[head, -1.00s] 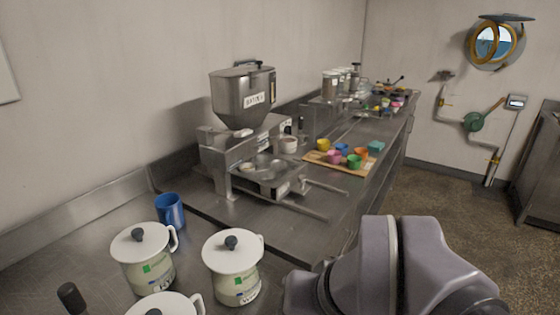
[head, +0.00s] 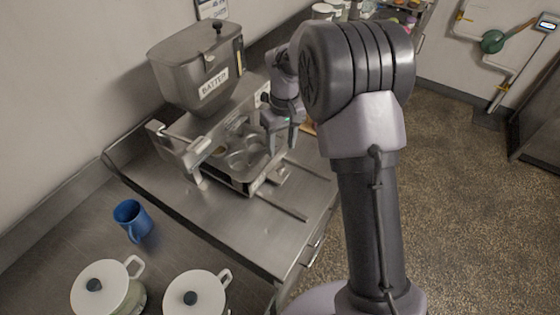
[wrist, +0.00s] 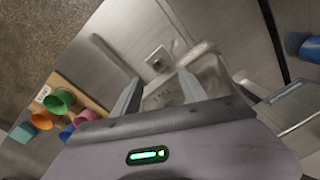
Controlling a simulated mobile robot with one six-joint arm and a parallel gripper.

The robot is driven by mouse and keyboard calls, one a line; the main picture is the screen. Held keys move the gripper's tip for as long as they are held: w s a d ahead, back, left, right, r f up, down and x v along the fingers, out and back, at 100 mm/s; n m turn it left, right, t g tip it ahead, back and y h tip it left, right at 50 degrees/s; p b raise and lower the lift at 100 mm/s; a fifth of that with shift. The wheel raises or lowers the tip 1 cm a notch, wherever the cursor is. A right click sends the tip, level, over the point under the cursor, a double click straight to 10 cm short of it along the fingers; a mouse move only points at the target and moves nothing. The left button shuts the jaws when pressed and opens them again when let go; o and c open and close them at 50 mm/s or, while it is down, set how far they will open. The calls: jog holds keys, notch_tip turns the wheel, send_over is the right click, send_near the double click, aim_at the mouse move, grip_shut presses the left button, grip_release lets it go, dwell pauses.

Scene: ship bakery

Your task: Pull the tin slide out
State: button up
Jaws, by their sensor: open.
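The tin slide (head: 250,185) is a metal tray with several round cups, under the hopper marked BATTER (head: 195,70). A small block with a knob (head: 279,176) stands at its front side, between two rails. In the wrist view the knob block (wrist: 159,59) shows just beyond the fingertips, with part of the tin slide (wrist: 212,75) to its right. My gripper (head: 279,146) is above the tray's right end in the head view, pointing down. Its two fingers are apart and empty in the wrist view (wrist: 158,84). My arm hides part of the bench behind.
A blue mug (head: 133,220) and white-lidded pots (head: 195,292) stand at the near left. The wrist view shows coloured cups (wrist: 58,100) on a wooden board (wrist: 82,92) close to my gripper's left. The steel bench (head: 210,215) before the machine is clear.

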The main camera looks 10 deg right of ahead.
aim_at(280, 165)
notch_tip(280, 165, down, 8)
jog(key=shift+a+f+b, duration=0.15)
jog(key=shift+f+b, duration=0.05)
jog(key=shift+b, duration=0.65)
grip_shut()
dwell(0.7)
